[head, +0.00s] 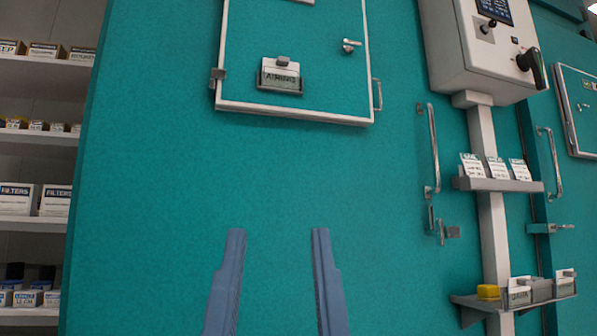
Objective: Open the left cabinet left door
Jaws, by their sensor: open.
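A large teal cabinet door (160,190) fills most of the view and looks shut. A vertical metal bar handle (434,150) is near its right edge, with a small metal latch (440,228) below it. My gripper (278,231) shows as two blue-grey fingers at the bottom centre, spread apart with nothing between them. It is left of and lower than the bar handle, apart from it in the picture. Its distance from the door face is hard to tell.
A white-framed hatch (225,104) with its own small handle (377,95) is set in the door. Right of the bar handle, a white post (483,135) carries a control box (450,45) and small shelves (500,185). Another bar handle (556,162) is further right. Stocked shelves (35,224) stand at far left.

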